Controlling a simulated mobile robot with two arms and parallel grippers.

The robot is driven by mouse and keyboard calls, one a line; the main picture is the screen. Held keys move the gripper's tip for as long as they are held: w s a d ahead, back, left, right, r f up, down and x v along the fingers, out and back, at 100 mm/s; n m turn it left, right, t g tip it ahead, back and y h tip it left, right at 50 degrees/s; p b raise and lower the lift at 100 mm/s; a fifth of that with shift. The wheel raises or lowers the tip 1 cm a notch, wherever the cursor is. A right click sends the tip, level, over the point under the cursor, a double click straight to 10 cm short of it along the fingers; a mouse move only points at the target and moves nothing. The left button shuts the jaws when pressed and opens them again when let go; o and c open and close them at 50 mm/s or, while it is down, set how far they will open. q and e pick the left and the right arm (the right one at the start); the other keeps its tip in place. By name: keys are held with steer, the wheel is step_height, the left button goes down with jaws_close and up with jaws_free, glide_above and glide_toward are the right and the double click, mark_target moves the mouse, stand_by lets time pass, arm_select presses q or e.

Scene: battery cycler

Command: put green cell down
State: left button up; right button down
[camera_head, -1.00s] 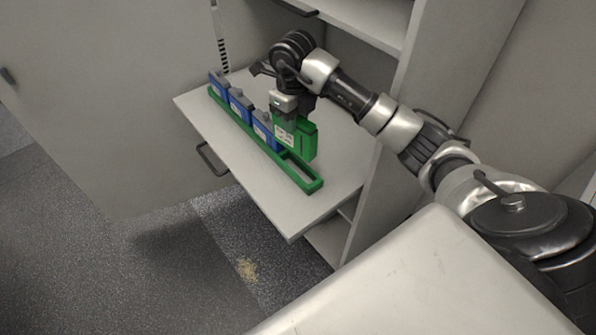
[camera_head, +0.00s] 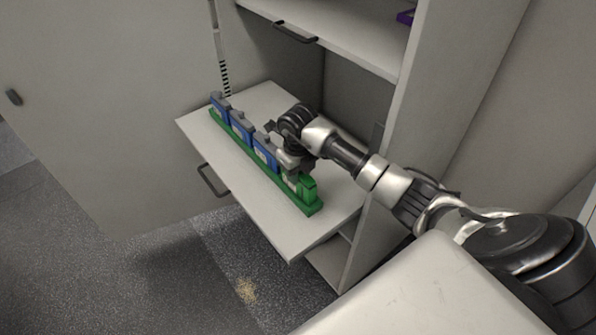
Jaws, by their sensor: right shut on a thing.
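The green cell (camera_head: 306,188) stands upright at the near end of the green rack (camera_head: 313,209), which lies on the pulled-out shelf. It appears to sit in the rack's end slot, though the gripper hides part of it and I cannot see how deep it is. My right gripper (camera_head: 293,168) is over the cell from above and shut on it. Blue cells (camera_head: 265,151) stand in a row in the rack's other slots, up to its far end. My left gripper is out of view.
The pulled-out shelf (camera_head: 292,240) has free room on both sides of the rack. The cabinet's side wall (camera_head: 405,130) stands close to my right arm. An upper shelf with a handle (camera_head: 294,32) is above. A pale top (camera_head: 430,290) fills the lower right.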

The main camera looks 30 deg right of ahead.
steer(key=shift+w+f, duration=0.1)
steer(key=c, duration=0.8)
jaws_free()
steer(key=shift+f, duration=0.1)
steer(key=shift+c, duration=0.2)
step_height(320, 180, up, 12)
steer(key=p, duration=0.8)
steer(key=shift+r+p, duration=0.2)
steer(key=shift+p, duration=0.15)
